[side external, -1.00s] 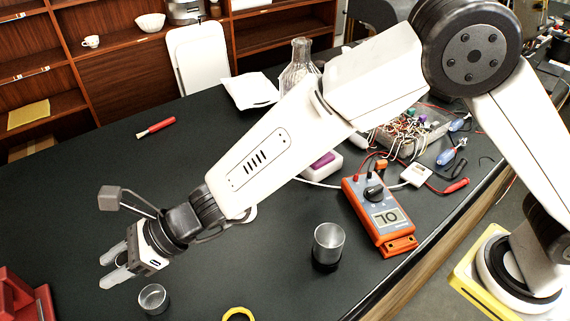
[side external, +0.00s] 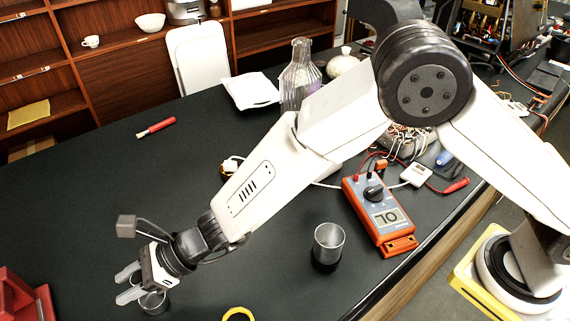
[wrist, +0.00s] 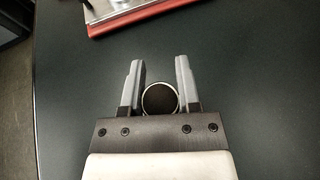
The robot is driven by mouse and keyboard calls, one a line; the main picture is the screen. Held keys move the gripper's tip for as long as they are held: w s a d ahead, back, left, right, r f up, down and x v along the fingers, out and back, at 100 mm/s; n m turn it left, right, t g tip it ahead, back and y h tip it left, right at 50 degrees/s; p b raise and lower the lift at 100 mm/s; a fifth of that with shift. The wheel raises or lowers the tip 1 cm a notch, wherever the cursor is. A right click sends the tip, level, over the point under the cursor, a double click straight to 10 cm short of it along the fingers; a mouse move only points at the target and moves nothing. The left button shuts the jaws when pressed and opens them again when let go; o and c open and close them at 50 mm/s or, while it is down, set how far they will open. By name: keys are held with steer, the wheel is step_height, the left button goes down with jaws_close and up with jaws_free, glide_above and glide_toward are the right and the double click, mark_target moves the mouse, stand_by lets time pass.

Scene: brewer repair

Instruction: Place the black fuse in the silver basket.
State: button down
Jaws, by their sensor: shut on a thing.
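A short round piece with a dark face and a silver rim, which looks like the black fuse (wrist: 160,99), sits between the two fingers of my gripper (wrist: 160,64) in the wrist view. My gripper is shut on it, nearer the palm than the fingertips. In the side view my gripper (side external: 125,285) is low over the table's near left, and the fuse (side external: 153,303) is partly hidden by it. I cannot tell whether the fuse touches the table. The silver basket (side external: 329,238) appears to be the upright, open silver cup with a black base, right of my gripper.
An orange multimeter (side external: 379,215) lies right of the cup near the table edge. A yellow ring (side external: 238,314) is at the near edge. A red object (side external: 22,298) stands at the left. A red-handled tool (side external: 156,127) and a glass flask (side external: 300,78) are farther back.

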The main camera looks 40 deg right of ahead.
mark_target(146, 305)
steer(key=shift+f, duration=2)
steer(key=shift+c, duration=1.2)
jaws_free()
step_height(146, 305, up, 7)
